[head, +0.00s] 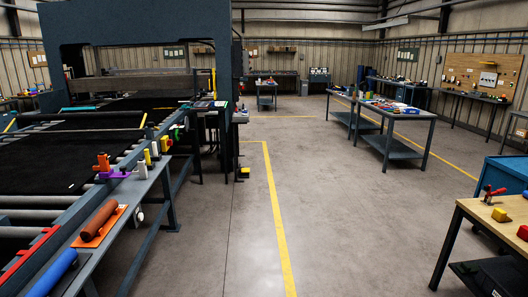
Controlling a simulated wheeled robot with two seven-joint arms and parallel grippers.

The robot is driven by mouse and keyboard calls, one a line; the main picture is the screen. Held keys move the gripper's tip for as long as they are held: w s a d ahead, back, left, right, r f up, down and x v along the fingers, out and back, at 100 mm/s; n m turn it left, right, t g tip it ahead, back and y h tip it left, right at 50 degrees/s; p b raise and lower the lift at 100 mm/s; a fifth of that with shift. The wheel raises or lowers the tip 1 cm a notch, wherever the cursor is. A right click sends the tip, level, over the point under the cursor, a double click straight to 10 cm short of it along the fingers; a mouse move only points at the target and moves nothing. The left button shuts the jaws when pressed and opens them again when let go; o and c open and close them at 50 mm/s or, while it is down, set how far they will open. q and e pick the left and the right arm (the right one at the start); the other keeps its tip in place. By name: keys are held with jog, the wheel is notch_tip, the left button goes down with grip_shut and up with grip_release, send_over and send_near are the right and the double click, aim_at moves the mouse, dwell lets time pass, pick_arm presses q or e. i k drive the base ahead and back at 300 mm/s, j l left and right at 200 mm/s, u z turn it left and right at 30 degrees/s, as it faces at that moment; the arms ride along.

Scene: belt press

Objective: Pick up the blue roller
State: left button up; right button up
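The blue roller (51,273) is a blue cylinder lying at the near end of the narrow grey side bench, at the bottom left of the head view. Its near end runs close to the picture's bottom edge. Neither my left nor my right gripper shows in the head view.
A brown roller (98,220) lies on an orange plate (114,226) further along the bench. An orange-and-purple tool (103,163) stands behind it. The belt press (140,35) rises at the back left. A wooden-topped table (505,232) stands at right. The middle floor (215,215) is clear.

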aim_at(43, 287)
jog(key=u, duration=1.45)
